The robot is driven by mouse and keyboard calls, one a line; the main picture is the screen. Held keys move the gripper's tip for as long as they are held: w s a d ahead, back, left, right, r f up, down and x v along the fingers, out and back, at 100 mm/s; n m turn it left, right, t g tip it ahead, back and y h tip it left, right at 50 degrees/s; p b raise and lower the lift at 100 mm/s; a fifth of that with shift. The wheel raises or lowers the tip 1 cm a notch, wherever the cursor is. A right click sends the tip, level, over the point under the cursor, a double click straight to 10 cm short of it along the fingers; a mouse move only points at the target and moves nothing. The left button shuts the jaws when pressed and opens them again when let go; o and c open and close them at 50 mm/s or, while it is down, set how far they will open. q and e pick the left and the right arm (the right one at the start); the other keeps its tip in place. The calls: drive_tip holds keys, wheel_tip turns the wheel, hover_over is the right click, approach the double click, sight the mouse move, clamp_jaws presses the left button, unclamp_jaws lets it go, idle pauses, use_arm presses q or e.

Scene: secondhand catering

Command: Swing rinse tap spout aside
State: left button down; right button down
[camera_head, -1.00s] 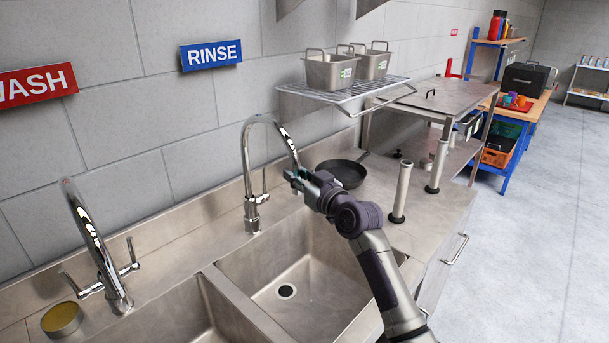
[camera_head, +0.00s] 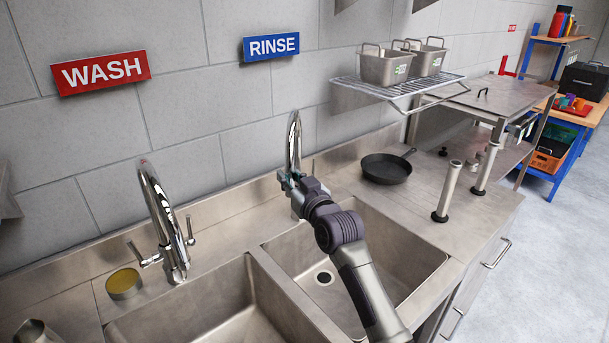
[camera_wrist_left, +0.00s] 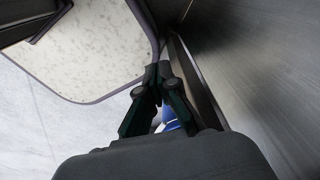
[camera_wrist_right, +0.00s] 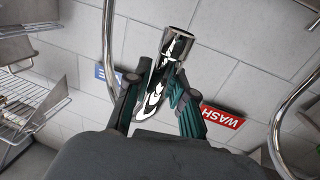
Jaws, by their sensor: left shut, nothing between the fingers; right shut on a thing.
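The chrome rinse tap (camera_head: 295,138) stands behind the right-hand sink bowl (camera_head: 425,258), below the blue RINSE sign (camera_head: 271,46). Its arched spout looks nearly edge-on in the head view. My right gripper (camera_head: 291,183) is at the lower end of the spout, over the bowl's back left part, and covers the tap's base. In the right wrist view my right gripper (camera_wrist_right: 160,92) is shut on the spout (camera_wrist_right: 183,42), whose open end shows past the fingers. My left gripper (camera_wrist_left: 158,78) is shut and empty, and shows only in the left wrist view.
The wash tap (camera_head: 163,215) stands to the left behind the left bowl (camera_head: 205,305). A black pan (camera_head: 386,169) lies on the counter to the right. A wire shelf (camera_head: 400,88) with metal containers hangs above. A grey panel (camera_wrist_left: 255,60) is close beside the left gripper.

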drive_tip(key=shift+a, duration=0.45)
use_arm(q)
drive_tip(key=shift+a, duration=0.15)
use_arm(e)
drive_tip(key=c, duration=1)
unclamp_jaws()
drive_tip(key=shift+a, duration=0.1)
use_arm(q)
drive_tip(key=shift+a, duration=0.1)
drive_tip(key=shift+s+a, duration=0.1)
drive_tip(key=shift+d, duration=0.2)
use_arm(e)
drive_tip(key=v, duration=1.2)
